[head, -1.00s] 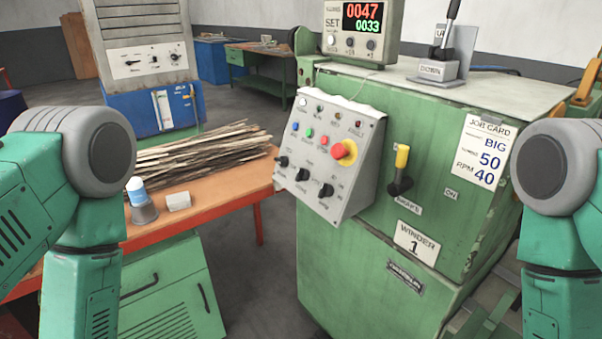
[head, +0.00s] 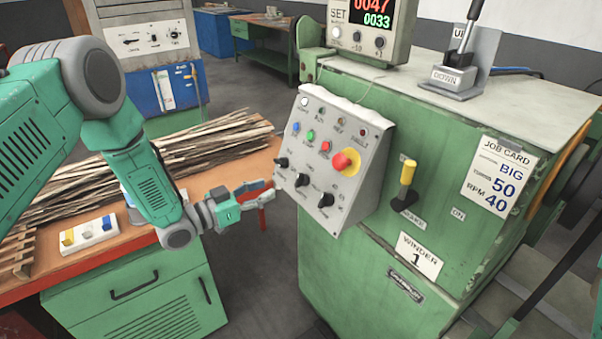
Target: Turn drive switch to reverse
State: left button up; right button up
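The sloped grey control panel (head: 335,160) on the green winder carries three black rotary knobs along its lower part: a left knob (head: 282,162), a middle knob (head: 302,180) and a right knob (head: 326,200). Their labels are too small to read, so I cannot tell which is the drive switch or its setting. My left gripper (head: 269,190) is just left of the panel, level with the lower knobs and apparently not touching them. Its two fingers are apart, empty, and point toward the panel. My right gripper is out of view.
A red mushroom button (head: 343,162) and small coloured buttons sit above the knobs. A display box (head: 365,28) stands on top. The wooden bench (head: 90,262) with stacked strips is at left, under my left arm.

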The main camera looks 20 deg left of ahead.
aim_at(299, 176)
pick_arm(q)
jog(key=x, duration=1)
jog(key=shift+w+d+f, duration=0.1)
jog(key=shift+w+d, duration=0.1)
jog(key=shift+s, duration=0.1)
grip_shut()
